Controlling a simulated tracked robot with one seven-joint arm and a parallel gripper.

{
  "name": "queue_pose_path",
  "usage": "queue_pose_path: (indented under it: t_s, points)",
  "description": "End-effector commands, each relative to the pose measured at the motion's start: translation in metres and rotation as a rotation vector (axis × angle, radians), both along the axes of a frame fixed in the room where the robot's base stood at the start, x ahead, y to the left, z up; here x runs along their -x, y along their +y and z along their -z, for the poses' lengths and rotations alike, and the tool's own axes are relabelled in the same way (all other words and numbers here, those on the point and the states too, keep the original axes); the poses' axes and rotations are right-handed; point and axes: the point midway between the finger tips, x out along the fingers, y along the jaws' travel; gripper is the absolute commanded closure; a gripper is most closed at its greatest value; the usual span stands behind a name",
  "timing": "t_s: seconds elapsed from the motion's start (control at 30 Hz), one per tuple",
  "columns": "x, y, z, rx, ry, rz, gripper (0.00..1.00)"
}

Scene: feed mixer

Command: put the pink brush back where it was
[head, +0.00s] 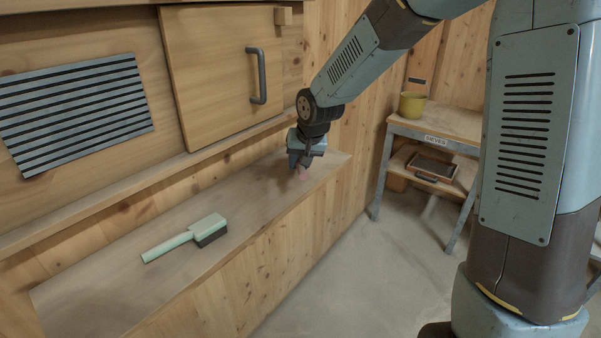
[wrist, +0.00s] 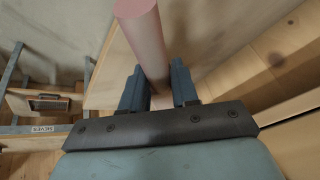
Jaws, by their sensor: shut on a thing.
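The pink brush shows in the wrist view as a smooth pink cylinder (wrist: 142,32) running between my two fingers; its bristles are not visible. In the head view only a small pink bit (head: 301,172) of it shows below my fingers. My gripper (head: 301,162) is shut on it, over the far end of the wooden ledge (head: 110,285). It also shows in the wrist view (wrist: 158,85). I cannot tell whether the brush touches the ledge.
A pale green brush (head: 190,235) with dark bristles lies on the ledge, left of my gripper. A handled wooden door (head: 210,75) and a slatted vent (head: 75,105) are above. A "SIEVES" stand (head: 440,125) with a yellow pot (head: 412,105) stands right, across bare floor.

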Motion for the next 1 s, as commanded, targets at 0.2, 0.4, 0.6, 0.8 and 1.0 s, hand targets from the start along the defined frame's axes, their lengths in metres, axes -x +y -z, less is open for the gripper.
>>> queue_pose_path:
  t_s: [0.2,0.4,0.6,0.8,1.0]
  points:
    - [-0.006,0.002,0.007,0.0,0.001,0.0,1.0]
    - [-0.008,0.004,0.03,0.002,0.003,-0.001,1.0]
    - [-0.009,0.003,0.042,0.001,0.0,0.001,1.0]
    - [-0.008,0.002,0.042,0.001,0.002,0.002,0.63]
    - [-0.008,0.002,0.042,0.0,0.001,0.002,0.45]
